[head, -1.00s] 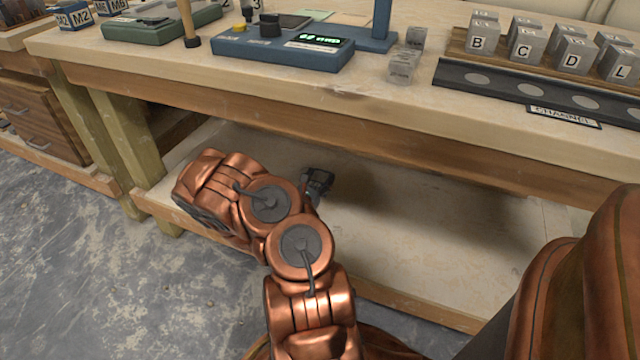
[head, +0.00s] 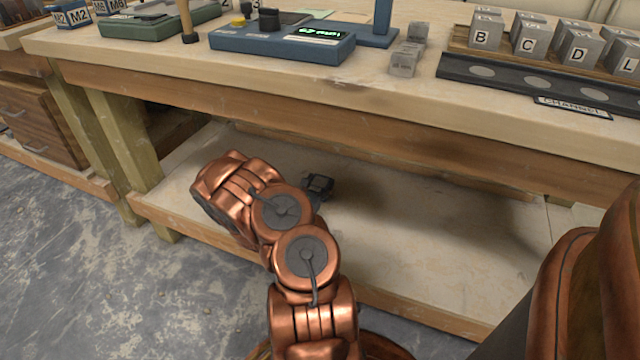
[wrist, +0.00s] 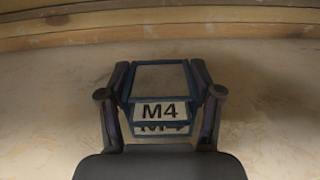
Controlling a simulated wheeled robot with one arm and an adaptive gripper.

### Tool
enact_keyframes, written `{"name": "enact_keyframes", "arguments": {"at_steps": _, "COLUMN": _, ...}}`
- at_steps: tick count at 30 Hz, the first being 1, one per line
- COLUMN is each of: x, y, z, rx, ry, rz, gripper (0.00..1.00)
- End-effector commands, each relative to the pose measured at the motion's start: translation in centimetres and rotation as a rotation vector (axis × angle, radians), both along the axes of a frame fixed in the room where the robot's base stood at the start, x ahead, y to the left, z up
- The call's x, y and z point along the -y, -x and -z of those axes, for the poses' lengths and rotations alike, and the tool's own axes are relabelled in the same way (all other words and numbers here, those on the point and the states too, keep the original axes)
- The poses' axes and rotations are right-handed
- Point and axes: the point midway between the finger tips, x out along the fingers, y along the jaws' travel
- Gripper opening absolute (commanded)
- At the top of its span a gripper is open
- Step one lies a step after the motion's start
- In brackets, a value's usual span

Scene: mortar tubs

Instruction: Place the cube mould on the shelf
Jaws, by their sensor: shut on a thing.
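The cube mould (wrist: 161,94), a dark blue-edged block with a grey top and white M4 labels, sits between the two fingers of my gripper (wrist: 160,105) in the wrist view. The fingers are shut on its left and right sides. In the head view my gripper (head: 319,186) is under the bench top, over the lower shelf, and the mould cannot be made out there. The pale, dusty shelf (head: 420,235) also fills the wrist view's background (wrist: 50,110). I cannot tell whether the mould touches the shelf.
The bench top's front beam (head: 360,130) overhangs the shelf. A wooden bench leg (head: 125,130) stands left. The shelf is clear to the right of my gripper. Above are a blue device (head: 280,45), lettered grey cubes (head: 530,40) and blue moulds (head: 72,17) at far left.

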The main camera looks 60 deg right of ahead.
Motion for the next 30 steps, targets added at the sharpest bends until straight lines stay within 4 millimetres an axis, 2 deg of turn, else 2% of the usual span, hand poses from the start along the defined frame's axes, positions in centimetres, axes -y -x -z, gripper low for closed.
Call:
{"name": "enact_keyframes", "arguments": {"at_steps": 2, "x": 0.0, "y": 0.0, "z": 0.2, "rx": 0.000, "ry": 0.001, "rz": -0.001, "gripper": 0.12}}
{"name": "enact_keyframes", "arguments": {"at_steps": 3, "x": 0.0, "y": 0.0, "z": 0.2, "rx": 0.000, "ry": 0.001, "rz": -0.001, "gripper": 0.67}}
{"name": "enact_keyframes", "arguments": {"at_steps": 9, "x": 0.0, "y": 0.0, "z": 0.2, "rx": 0.000, "ry": 0.000, "rz": 0.000, "gripper": 0.88}}
{"name": "enact_keyframes", "arguments": {"at_steps": 21, "x": 0.0, "y": 0.0, "z": -0.2, "rx": 0.000, "ry": 0.000, "rz": 0.000, "gripper": 0.89}}
{"name": "enact_keyframes", "arguments": {"at_steps": 26, "x": -1.4, "y": 0.0, "z": -0.1, "rx": -0.001, "ry": -0.003, "rz": -0.002, "gripper": 0.89}}
{"name": "enact_keyframes", "arguments": {"at_steps": 30, "x": -3.3, "y": 0.1, "z": -0.2, "rx": -0.003, "ry": -0.003, "rz": -0.005, "gripper": 0.89}}
